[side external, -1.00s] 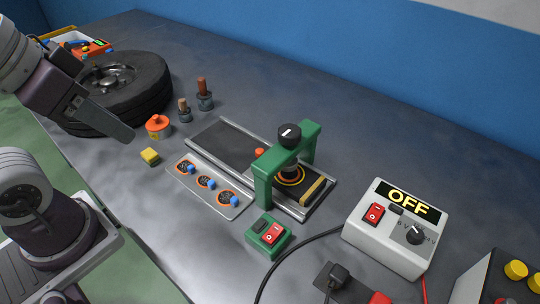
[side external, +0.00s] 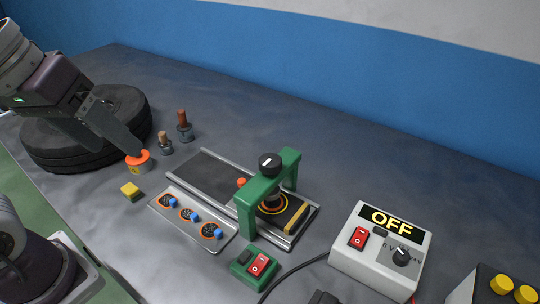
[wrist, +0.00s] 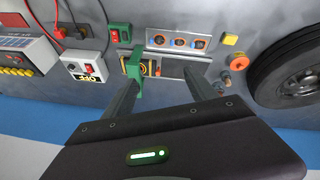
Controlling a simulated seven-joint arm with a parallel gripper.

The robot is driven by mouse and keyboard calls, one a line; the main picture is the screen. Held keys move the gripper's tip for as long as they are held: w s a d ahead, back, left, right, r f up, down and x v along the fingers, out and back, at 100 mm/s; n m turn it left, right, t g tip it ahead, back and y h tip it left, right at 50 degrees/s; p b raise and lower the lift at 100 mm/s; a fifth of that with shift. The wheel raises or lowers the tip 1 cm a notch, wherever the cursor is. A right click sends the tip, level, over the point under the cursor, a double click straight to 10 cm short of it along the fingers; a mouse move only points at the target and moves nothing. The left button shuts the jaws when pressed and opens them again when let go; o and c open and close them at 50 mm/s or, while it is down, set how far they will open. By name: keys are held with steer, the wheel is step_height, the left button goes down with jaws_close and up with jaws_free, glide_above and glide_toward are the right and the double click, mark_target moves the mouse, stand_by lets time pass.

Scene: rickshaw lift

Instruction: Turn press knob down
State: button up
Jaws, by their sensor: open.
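The press is a green arch-shaped frame (side external: 246,208) standing over a grey rail track. Its black knob (side external: 270,162) with a white mark sits on top, and a dark column runs down from it. In the wrist view the green press frame (wrist: 134,62) shows between my fingers, nearer the left one; I cannot make out the knob clearly there. My gripper (wrist: 160,78) is open with nothing between its fingers. In the side view my gripper (side external: 133,148) is well left of the press, and its tip overlaps the orange-topped pot in the picture.
The orange-topped pot (side external: 138,163), a yellow cube (side external: 131,191), a tire (side external: 85,130) and two handled weights are left. A blue-knobbed plate (side external: 190,215) and green switch box (side external: 254,265) lie in front. A white box reading OFF (side external: 380,250) stands right, with a black cable.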

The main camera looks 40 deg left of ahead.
steer(key=w+d+r+n+g, duration=0.2)
steer(key=w+n, duration=0.7)
steer(key=w, duration=0.2)
steer(key=n+g, duration=0.3)
steer(key=n, duration=1.1)
glide_above(270, 159)
steer(key=shift+y, duration=0.4)
step_height(270, 159, down, 10)
steer(key=shift+r, duration=0.15)
step_height(270, 159, down, 7)
steer(key=shift+r, duration=0.2)
steer(key=shift+f, duration=0.25)
steer(key=c, duration=1.4)
